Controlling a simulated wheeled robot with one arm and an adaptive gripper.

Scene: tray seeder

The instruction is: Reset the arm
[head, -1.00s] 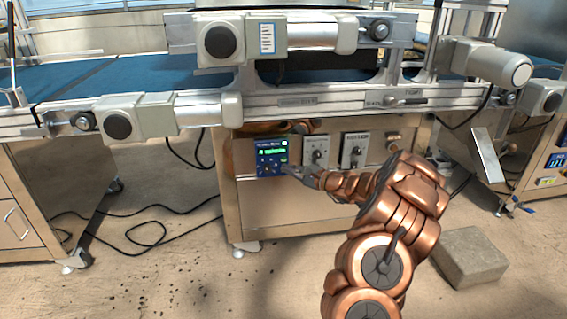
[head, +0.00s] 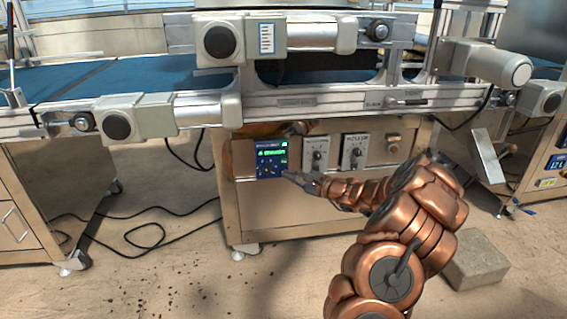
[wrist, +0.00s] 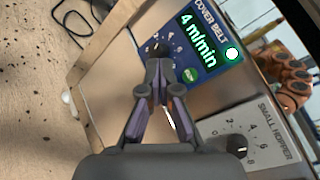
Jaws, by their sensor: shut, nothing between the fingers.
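My copper-coloured arm reaches from the lower right of the head view toward the machine's front panel. My gripper (head: 290,176) is shut and empty, just in front of the lower right of a blue control panel (head: 271,158). I cannot tell whether the fingertips touch the panel.
Right of the panel are two knobs, one marked small hopper (wrist: 237,145). The conveyor's steel rail (head: 330,101) with motors runs above the arm. A grey block (head: 475,262) lies on the floor at right. Black cables (head: 145,232) lie on the floor at left.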

